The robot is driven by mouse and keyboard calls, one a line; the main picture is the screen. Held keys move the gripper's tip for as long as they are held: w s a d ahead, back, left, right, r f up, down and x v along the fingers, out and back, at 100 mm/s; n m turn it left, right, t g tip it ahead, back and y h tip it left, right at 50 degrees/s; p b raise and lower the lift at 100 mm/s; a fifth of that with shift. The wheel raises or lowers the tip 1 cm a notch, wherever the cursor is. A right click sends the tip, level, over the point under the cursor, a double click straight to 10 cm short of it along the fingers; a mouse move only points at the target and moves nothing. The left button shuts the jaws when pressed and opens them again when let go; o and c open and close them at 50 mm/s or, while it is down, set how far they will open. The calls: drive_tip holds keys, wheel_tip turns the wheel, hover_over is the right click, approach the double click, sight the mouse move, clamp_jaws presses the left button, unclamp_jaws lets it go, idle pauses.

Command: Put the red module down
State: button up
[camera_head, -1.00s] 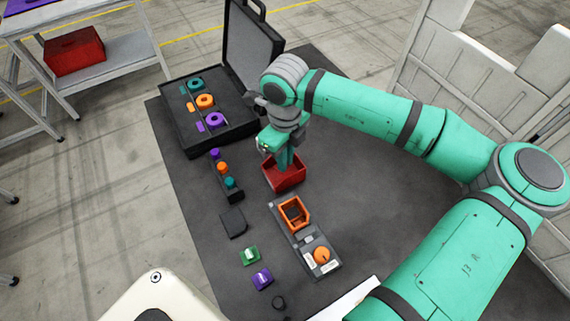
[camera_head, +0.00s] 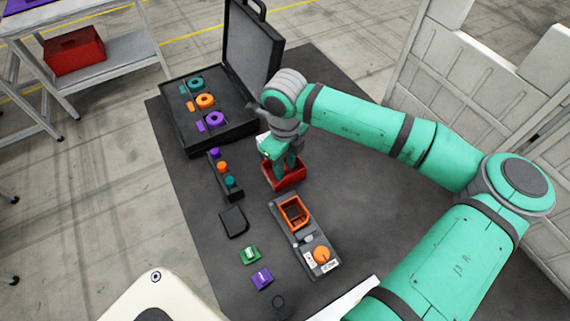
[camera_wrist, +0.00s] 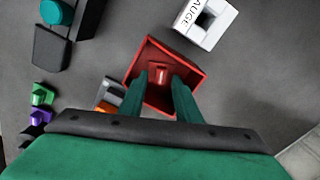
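The red module (camera_wrist: 160,72) sits inside a red open-topped box (camera_wrist: 192,57), seen in the wrist view. The box (camera_head: 296,178) stands on the dark mat in the head view, where its inside is mostly hidden by my gripper. My gripper (camera_wrist: 160,82) points down into the box with its fingers spread. The fingertips are on either side of the red module, with a small gap visible between them and it. In the head view my gripper (camera_head: 286,168) is over the box.
A white block marked GAUGE (camera_wrist: 205,22) stands close to the box. An orange-bin fixture (camera_head: 318,257), a rack of coloured knobs (camera_head: 226,178), a dark block (camera_head: 233,221) and an open case (camera_head: 190,140) are nearby. The mat to the right is clear.

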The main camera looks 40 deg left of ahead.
wheel_tip(320, 180, up, 12)
idle(0.6)
drive_tip(key=shift+r, duration=0.1)
